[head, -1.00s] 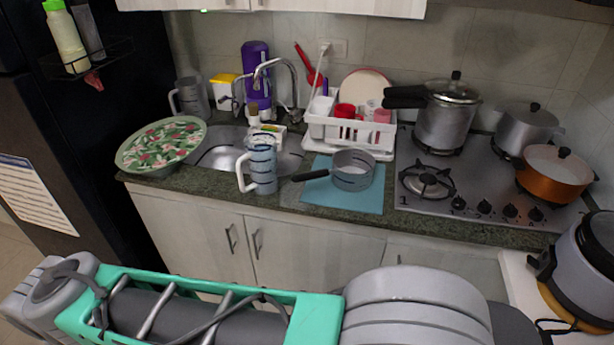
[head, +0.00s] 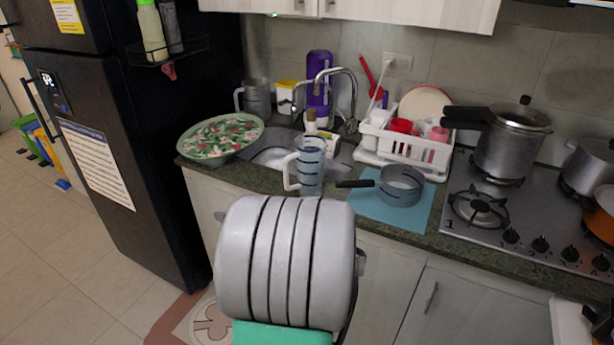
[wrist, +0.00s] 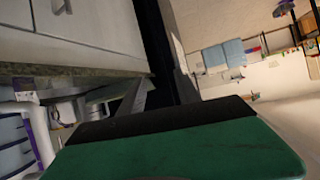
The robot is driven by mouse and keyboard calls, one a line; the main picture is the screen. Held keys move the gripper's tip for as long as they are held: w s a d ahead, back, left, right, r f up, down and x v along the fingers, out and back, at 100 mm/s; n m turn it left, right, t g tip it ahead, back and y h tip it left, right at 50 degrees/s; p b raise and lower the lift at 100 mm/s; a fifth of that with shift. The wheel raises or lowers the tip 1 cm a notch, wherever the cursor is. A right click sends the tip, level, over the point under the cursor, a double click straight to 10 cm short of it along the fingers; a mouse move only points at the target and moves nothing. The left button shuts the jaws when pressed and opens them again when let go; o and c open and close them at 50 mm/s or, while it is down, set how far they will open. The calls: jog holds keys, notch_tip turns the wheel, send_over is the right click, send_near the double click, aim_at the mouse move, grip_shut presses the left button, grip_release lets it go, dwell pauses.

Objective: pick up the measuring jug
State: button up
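A tall bluish-grey jug with dark bands and a white handle on its left (head: 311,165) stands upright on the counter's front edge, between the sink and the small pan. Another grey jug with a handle (head: 255,98) stands farther back, left of the tap; I cannot tell for sure which is the measuring jug. In the wrist view a banded grey-blue thing (wrist: 14,150) shows at the lower left, cut off by the frame; it may be the front jug. A green part with a dark edge, probably of my gripper (wrist: 175,145), fills the lower wrist view. Its fingertips are not clear, and nothing held shows.
A small pan (head: 401,186) lies on a blue mat (head: 385,215) right of the front jug. A patterned bowl (head: 220,137) sits at the left. The white dish rack (head: 450,157), stove (head: 470,225) and dark fridge (head: 150,200) surround them.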

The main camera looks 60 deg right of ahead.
aim_at(287, 169)
jog(key=s+d+r+m+t+h, duration=0.1)
jog(key=s+d+r+h, duration=0.1)
jog(key=d, duration=0.3)
jog(key=s+d+r+m+t+h, duration=0.1)
jog(key=s+d+h, duration=0.1)
jog(key=s+d, duration=0.2)
jog(key=s+d+r+m+t+h, duration=0.1)
jog(key=s+d+r+h, duration=0.1)
jog(key=d, duration=0.4)
jog(key=shift+s+r+m+h, duration=0.35)
jog(key=shift+s+h, duration=0.15)
jog(key=shift+s, duration=0.2)
jog(key=p+x, duration=0.2)
jog(key=x, duration=0.5)
jog(key=shift+w+f, duration=0.25)
jog(key=shift+d, duration=0.15)
jog(key=shift+c, duration=0.2)
grip_shut()
